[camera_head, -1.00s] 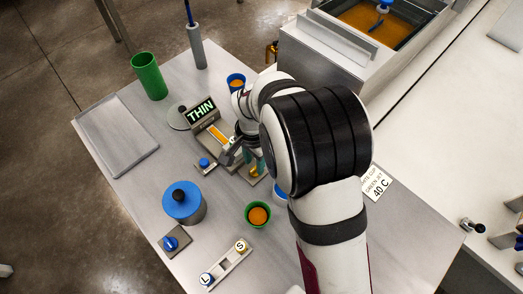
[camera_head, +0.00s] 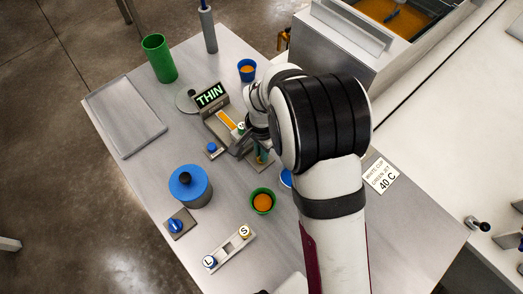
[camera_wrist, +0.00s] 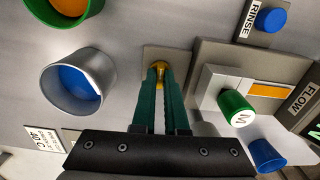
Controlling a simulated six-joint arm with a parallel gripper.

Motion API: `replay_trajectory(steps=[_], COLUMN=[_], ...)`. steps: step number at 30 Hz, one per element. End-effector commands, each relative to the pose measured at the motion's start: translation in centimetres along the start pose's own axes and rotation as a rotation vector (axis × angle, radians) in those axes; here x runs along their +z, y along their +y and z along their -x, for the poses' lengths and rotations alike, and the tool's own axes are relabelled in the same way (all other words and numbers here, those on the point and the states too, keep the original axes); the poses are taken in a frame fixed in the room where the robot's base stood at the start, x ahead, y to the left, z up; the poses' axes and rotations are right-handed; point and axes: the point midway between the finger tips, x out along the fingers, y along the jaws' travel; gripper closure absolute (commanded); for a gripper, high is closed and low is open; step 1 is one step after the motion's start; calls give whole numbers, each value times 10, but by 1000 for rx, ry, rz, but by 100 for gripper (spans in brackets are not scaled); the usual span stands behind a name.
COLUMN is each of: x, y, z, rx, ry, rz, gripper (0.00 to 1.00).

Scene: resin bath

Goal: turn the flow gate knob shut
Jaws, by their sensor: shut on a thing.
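A small brass-yellow knob (camera_wrist: 158,71) stands on a square grey plate (camera_wrist: 150,52) in the wrist view. I take it for the flow gate knob, though no label shows on it. My gripper (camera_wrist: 160,80) has its green fingers closed around it from above, hiding much of it. In the head view my gripper (camera_head: 260,155) is low at the same plate, mostly behind my arm. Beside it is the flow unit (camera_wrist: 215,80) with an orange bar and a green jet marked M (camera_wrist: 236,107). The display (camera_head: 211,95) reads THIN.
Close by are a silver cup with a blue inside (camera_wrist: 75,85), a green cup of orange liquid (camera_head: 262,202), a blue cup (camera_wrist: 264,155) and the RINSE button (camera_wrist: 270,19). A blue-lidded pot (camera_head: 190,187) and an empty tray (camera_head: 125,115) stand farther left.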

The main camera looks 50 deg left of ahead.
Motion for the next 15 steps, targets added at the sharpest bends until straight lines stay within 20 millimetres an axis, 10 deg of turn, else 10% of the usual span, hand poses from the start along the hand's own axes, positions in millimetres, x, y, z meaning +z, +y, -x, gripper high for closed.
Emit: replay_trajectory(steps=[15], x=[0], y=[0], z=[0], rx=[1], ry=[-1], rz=[185], gripper=[100])
